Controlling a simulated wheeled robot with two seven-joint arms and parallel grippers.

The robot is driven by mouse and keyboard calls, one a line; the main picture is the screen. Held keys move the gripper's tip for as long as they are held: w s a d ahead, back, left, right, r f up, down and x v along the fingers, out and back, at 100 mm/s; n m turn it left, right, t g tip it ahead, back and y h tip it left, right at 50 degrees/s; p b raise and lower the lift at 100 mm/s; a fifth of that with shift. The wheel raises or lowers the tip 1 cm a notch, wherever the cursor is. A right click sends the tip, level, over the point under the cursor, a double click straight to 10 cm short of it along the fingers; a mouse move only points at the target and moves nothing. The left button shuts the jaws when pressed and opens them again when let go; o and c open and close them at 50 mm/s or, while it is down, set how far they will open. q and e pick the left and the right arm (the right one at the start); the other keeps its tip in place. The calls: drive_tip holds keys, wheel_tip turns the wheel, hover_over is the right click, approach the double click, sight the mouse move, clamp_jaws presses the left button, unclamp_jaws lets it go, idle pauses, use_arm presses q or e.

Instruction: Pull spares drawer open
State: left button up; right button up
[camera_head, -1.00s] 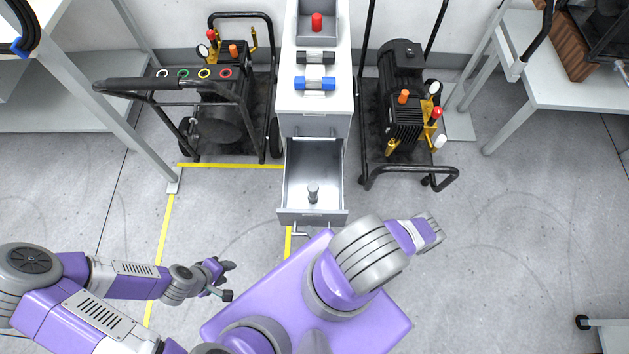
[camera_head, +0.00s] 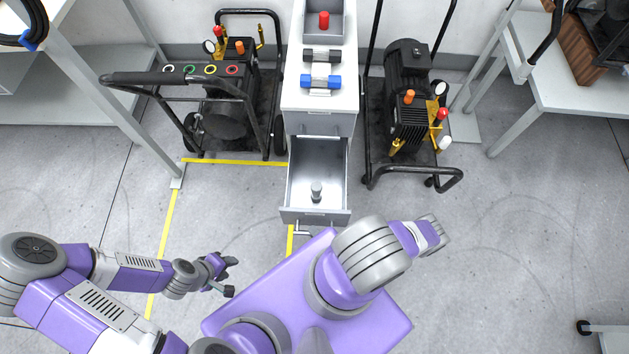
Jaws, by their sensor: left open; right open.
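The cabinet (camera_head: 318,97) stands at the upper middle with a drawer (camera_head: 302,173) pulled out toward me. A small grey metal cylindrical part (camera_head: 316,191) stands inside near its front. The drawer's handle (camera_head: 305,233) is on its front face, partly hidden by my body. A closed drawer front (camera_head: 312,124) with a handle sits above it. My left gripper (camera_head: 230,276) is open and empty over the floor, left of the drawer and apart from it. My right gripper (camera_head: 437,232) is at the right of my body, away from the drawer; its fingers are hard to make out.
On the cabinet top are a grey box with a red button (camera_head: 323,20), a black-ended part (camera_head: 322,55) and a blue-ended part (camera_head: 321,82). Wheeled pump carts (camera_head: 224,110) (camera_head: 408,120) flank the cabinet. Yellow tape (camera_head: 170,235) marks the floor.

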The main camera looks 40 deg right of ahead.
drive_tip(key=s, duration=0.7)
drive_tip(key=shift+d, duration=0.25)
drive_tip(key=shift+w, duration=0.1)
drive_tip(key=a+r+n+g+y+p, duration=0.2)
drive_tip(key=a+r+n+g+y, duration=0.35)
drive_tip(key=n+g, duration=0.65)
drive_tip(key=a+r+n+g+y+p, duration=0.2)
drive_tip(key=a+r+n+g+y, duration=0.4)
drive_tip(key=n, duration=1.1)
drive_tip(key=w+r+n+h+p, duration=0.1)
drive_tip(key=w+r+n+h, duration=0.3)
drive_tip(key=n, duration=0.6)
drive_tip(key=w+d+r+n+h+p, duration=0.1)
drive_tip(key=w+r+n+h, duration=0.3)
drive_tip(key=w+n, duration=0.4)
drive_tip(key=r+n, duration=0.1)
drive_tip(key=n, duration=0.2)
drive_tip(key=shift+d+n+t, duration=0.3)
